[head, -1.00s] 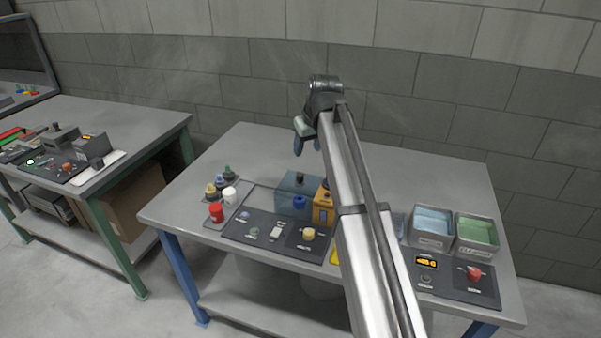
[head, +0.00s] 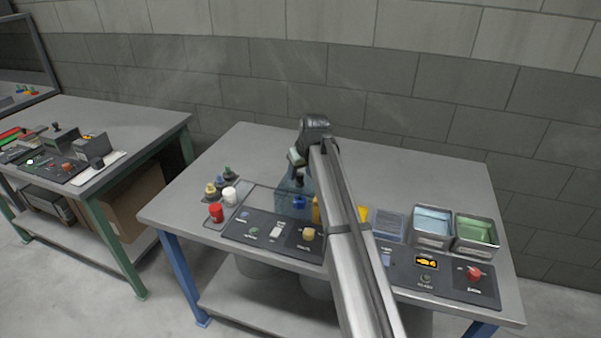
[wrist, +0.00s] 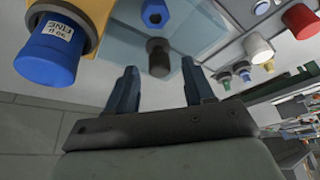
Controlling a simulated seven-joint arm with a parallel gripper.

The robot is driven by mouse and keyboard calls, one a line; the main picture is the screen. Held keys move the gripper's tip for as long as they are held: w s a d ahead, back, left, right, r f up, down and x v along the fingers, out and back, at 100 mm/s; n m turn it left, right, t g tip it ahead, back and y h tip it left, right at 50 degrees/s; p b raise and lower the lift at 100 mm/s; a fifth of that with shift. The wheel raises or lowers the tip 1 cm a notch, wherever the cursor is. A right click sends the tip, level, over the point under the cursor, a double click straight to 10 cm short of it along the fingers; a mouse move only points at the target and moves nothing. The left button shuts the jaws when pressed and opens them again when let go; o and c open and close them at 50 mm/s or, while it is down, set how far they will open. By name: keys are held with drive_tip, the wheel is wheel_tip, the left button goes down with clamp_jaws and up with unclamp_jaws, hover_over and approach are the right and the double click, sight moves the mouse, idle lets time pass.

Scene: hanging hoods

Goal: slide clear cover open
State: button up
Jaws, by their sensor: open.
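The clear cover (head: 284,200) is a bluish see-through hood on the table, left of centre. It also shows in the wrist view (wrist: 205,60). A dark knob (wrist: 158,57) stands out from it, with a blue button (wrist: 155,12) seen through the cover. My gripper (head: 296,178) is directly above the cover. In the wrist view my gripper (wrist: 160,78) is open, with the knob just beyond the gap between its fingertips. Contact cannot be told. My arm hides part of the area to the right.
An orange box (head: 317,212) with a blue knob (wrist: 48,55) stands close beside the cover. Red (head: 216,212) and white (head: 229,195) knobs are to the left. Grey bins with blue (head: 432,222) and green (head: 477,232) contents stand at right. The back of the table is clear.

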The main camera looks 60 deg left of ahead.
drive_tip(key=shift+a+f, duration=0.15)
drive_tip(key=shift+f, duration=0.2)
clamp_jaws()
idle(0.4)
